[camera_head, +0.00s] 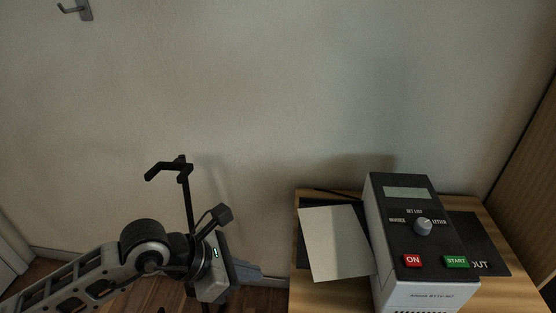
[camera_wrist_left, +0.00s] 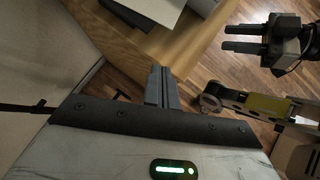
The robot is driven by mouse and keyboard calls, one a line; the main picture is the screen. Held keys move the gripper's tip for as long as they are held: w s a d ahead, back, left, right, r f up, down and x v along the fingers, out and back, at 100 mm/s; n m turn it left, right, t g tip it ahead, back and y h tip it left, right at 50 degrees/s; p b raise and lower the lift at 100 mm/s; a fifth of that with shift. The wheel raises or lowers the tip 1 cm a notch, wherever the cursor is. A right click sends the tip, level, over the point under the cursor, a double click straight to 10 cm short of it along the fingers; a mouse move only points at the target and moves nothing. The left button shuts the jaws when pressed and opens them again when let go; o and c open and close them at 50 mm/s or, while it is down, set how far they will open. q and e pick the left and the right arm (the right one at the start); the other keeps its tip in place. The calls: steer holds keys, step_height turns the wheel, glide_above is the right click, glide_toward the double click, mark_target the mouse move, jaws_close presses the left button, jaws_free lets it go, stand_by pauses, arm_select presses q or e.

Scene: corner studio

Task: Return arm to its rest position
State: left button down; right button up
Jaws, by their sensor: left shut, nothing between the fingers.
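My left gripper (camera_head: 255,273) is shut and empty, low in the head view, left of the wooden desk. In the left wrist view its two fingers (camera_wrist_left: 162,82) lie together with nothing between them, and the desk is beyond them. My right gripper (camera_wrist_left: 228,38) shows at the upper right of the left wrist view, its two dark fingers apart and nothing between them. It is outside the head view.
A wooden desk (camera_head: 518,293) holds a label machine (camera_head: 385,218) with dial and buttons, a blank sheet (camera_head: 335,243) and a dark mat marked OUT (camera_head: 482,243). A wall hook (camera_head: 76,10) is at upper left.

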arm_select(q)
steer(key=s+d+r+n+t+h, duration=0.2)
steer(key=s+d+r+n+h, duration=0.2)
steer(key=d+r+n+h, duration=0.5)
steer(key=w+a+f+n+t+y, duration=0.1)
steer(key=a+f+n+t+y, duration=0.2)
steer(key=n, duration=0.6)
steer(key=w+a+f+n+t+y+p, duration=0.1)
steer(key=a+n+t+y, duration=0.35)
steer(key=n, duration=0.55)
steer(key=w+a+f+n+t+y, duration=0.1)
steer(key=a+n+t+y, duration=0.3)
steer(key=n, duration=0.5)
steer(key=s+a+f+n+g+y, duration=0.1)
steer(key=s+f+n+g, duration=0.2)
steer(key=s+f+n, duration=0.1)
steer(key=s+a+f+n+g+y, duration=0.1)
steer(key=s+a+f+n+g, duration=0.1)
steer(key=f, duration=0.6)
steer(key=s+n+g, duration=0.1)
steer(key=n+g, duration=0.1)
steer(key=n, duration=0.1)
steer(key=shift+s+a+f+n+p, duration=0.2)
steer(key=shift+s+a+n+p, duration=0.05)
steer(key=shift+s+n+p, duration=0.15)
arm_select(e)
steer(key=shift+s+d+r, duration=0.1)
steer(key=shift+d+r, duration=0.05)
steer(key=shift+r, duration=0.05)
